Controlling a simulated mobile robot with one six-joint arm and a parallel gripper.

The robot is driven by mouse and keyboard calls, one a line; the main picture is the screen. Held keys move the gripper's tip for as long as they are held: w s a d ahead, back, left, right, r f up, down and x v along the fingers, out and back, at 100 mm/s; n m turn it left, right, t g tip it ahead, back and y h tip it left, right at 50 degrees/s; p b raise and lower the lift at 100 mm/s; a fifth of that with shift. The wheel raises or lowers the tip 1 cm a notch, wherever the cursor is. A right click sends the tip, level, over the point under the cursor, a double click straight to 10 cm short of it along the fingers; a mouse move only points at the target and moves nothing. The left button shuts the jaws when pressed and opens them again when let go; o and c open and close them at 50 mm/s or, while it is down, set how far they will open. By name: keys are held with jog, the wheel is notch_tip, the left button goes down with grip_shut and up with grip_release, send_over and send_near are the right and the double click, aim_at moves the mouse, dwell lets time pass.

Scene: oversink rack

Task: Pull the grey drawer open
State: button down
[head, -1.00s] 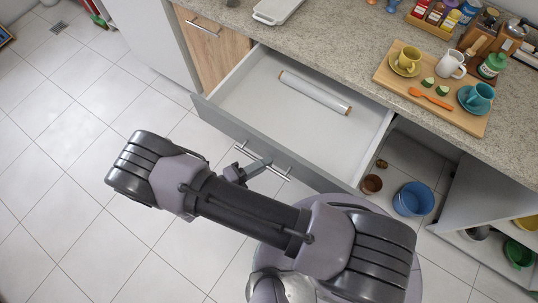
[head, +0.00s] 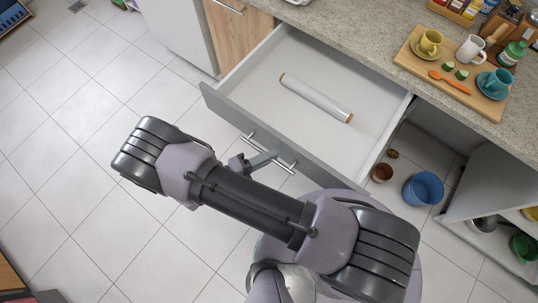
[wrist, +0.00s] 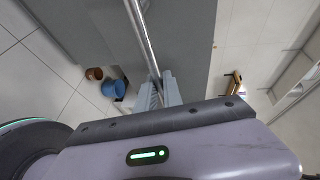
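The grey drawer (head: 228,113) stands well out from under the counter, its white inside showing. A white roll with brown ends (head: 315,97) lies in it. The drawer's metal bar handle (head: 287,165) runs along its front. My gripper (head: 264,158) is at the middle of this handle. In the wrist view my gripper (wrist: 160,92) has its two fingers on either side of the handle bar (wrist: 142,35), closed on it. The grey drawer front (wrist: 185,45) is just beyond the fingers.
A blue bucket (head: 423,189) and a brown pot (head: 382,172) are in the open space right of the drawer. A wooden board (head: 440,77) with cups is on the counter (head: 350,45). The tiled floor (head: 90,150) at left is clear.

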jog(key=c, duration=1.5)
grip_release()
jog(key=shift+a, duration=0.1)
jog(key=p+v, duration=0.1)
jog(key=v, duration=1.6)
jog(key=shift+s+a+r, duration=0.1)
jog(key=shift+s+r, duration=0.05)
